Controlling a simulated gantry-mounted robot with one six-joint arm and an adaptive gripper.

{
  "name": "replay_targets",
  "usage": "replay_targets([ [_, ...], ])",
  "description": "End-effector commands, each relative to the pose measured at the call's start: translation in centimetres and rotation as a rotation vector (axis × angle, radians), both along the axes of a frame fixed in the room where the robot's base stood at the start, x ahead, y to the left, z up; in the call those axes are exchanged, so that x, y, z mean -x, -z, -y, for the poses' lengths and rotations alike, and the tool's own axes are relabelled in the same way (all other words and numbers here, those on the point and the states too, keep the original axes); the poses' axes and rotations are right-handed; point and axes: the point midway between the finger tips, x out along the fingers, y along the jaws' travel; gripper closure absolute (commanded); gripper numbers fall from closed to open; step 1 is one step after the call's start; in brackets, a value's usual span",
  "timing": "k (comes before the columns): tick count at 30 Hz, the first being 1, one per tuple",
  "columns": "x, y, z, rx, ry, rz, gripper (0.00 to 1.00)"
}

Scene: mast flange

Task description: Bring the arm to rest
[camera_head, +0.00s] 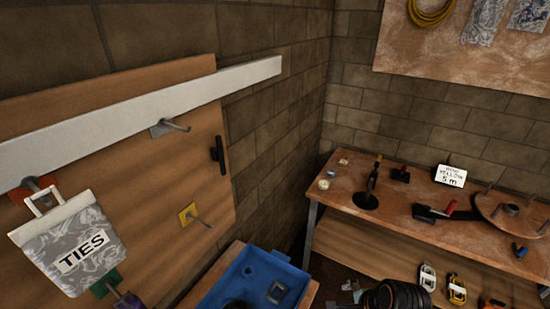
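My gripper does not show clearly anywhere in the head view, so its opening and anything in it cannot be seen. A dark, ribbed, rounded thing (393,296) is cut off by the bottom edge, with small grey pieces beside it on the left. I cannot tell what these are.
A wooden board (150,190) on the left wall carries a white rail (130,115), pegs and a bag marked TIES (78,250). A blue tray (235,285) sits below.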

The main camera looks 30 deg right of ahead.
Motion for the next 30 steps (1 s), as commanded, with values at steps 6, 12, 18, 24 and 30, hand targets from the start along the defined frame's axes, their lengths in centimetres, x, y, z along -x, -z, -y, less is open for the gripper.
replay_targets([
  [6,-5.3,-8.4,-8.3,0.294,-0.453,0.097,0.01],
  [12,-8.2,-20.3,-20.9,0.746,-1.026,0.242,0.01],
  [18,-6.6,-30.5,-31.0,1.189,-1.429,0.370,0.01],
  [24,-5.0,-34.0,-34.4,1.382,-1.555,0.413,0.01],
  [30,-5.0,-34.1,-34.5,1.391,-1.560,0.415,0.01],
])
